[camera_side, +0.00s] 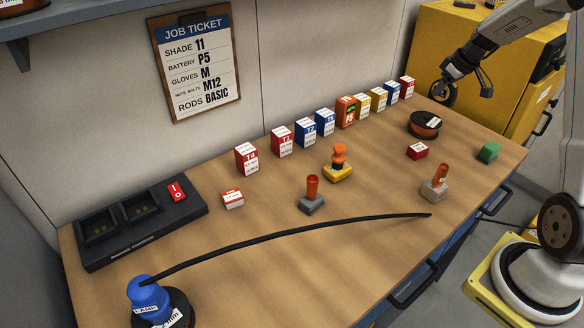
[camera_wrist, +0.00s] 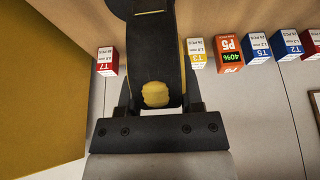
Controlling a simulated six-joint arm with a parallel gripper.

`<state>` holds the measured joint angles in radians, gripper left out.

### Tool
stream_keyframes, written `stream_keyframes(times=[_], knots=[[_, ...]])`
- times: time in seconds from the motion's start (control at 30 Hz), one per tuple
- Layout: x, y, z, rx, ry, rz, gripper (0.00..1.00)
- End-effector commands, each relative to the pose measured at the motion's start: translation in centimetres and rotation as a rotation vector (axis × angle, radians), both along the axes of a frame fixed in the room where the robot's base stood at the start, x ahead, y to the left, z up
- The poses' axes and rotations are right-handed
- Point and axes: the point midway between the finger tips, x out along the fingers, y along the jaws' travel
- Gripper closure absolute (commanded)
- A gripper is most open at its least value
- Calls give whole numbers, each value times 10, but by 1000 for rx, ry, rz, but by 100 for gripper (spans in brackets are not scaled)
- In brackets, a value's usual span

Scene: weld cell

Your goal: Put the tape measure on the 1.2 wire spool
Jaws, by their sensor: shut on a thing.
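My gripper (camera_side: 459,70) is at the upper right in the side view, above the back right of the bench. It is shut on a dark rounded thing with a yellow patch, apparently the tape measure (camera_side: 442,94). In the wrist view the tape measure (camera_wrist: 155,60) fills the space between the jaws. A dark wire spool with orange-brown winding (camera_side: 425,125) lies flat below and left of my gripper, its label too small to read. Another dark spool (camera_side: 183,300) is at the front left, its label partly hidden, ending in "2mm", with a blue thing marked LAMP (camera_side: 149,299) on it.
A row of small boxes (camera_side: 306,131) lines the back. A black cable (camera_side: 290,234) crosses the bench. A charger (camera_side: 140,225) is at left. Orange-topped items (camera_side: 339,163), a red box (camera_side: 417,151) and a green block (camera_side: 489,152) stand around. A yellow cabinet (camera_side: 430,50) is behind.

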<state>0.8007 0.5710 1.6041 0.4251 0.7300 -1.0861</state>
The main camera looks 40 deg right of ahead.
Motion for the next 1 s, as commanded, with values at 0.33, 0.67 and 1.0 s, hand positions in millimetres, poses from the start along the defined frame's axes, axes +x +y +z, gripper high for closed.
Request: stream_keyframes(times=[0.33, 0.67, 1.0], knots=[[25, -17, -38, 1, 1, 0, 100], [33, -23, -48, -1, 0, 0, 100], [37, -25, -66, 0, 1, -1, 100]])
